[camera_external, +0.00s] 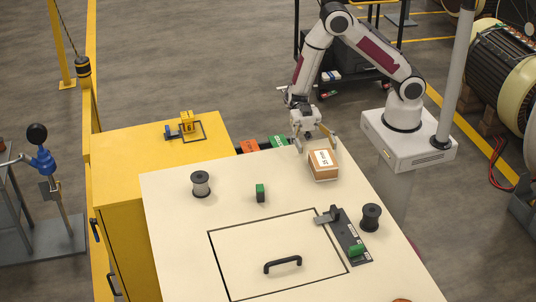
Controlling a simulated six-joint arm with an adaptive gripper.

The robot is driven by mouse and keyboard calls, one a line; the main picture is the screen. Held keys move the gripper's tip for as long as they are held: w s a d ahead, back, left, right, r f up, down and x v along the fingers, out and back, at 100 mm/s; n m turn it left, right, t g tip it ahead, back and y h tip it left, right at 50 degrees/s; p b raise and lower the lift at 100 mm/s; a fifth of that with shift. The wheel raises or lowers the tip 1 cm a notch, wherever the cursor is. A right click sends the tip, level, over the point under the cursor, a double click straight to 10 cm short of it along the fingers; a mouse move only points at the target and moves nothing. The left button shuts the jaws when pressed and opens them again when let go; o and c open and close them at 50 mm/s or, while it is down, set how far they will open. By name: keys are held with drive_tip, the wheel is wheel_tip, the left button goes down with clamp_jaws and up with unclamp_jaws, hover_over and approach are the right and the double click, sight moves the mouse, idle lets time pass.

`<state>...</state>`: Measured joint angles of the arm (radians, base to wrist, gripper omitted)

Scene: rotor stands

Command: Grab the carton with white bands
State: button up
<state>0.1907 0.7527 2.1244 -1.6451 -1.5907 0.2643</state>
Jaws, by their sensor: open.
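The carton (324,171) is a small brown box with a white label on top and white along its lower edge. It sits near the far right edge of the cream tabletop (180,226). My gripper (315,139) is open just above and behind the carton, fingers pointing down. One finger is close to the carton's far side. I cannot tell whether it touches.
A grey spool (201,184), a small green block (260,192) and a dark spool (371,217) stand on the table. A dark latch plate (347,237) and a hatch with a black handle (283,264) are nearer. A yellow cabinet (130,150) adjoins at left.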

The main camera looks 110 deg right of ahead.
sight(321, 153)
drive_tip(key=shift+a, duration=0.15)
drive_tip(key=shift+w+a+r, duration=0.1)
drive_tip(key=shift+a, duration=1.15)
drive_tip(key=shift+w+a, duration=0.1)
drive_tip(key=shift+a, duration=1.1)
drive_tip(key=c, duration=1.3)
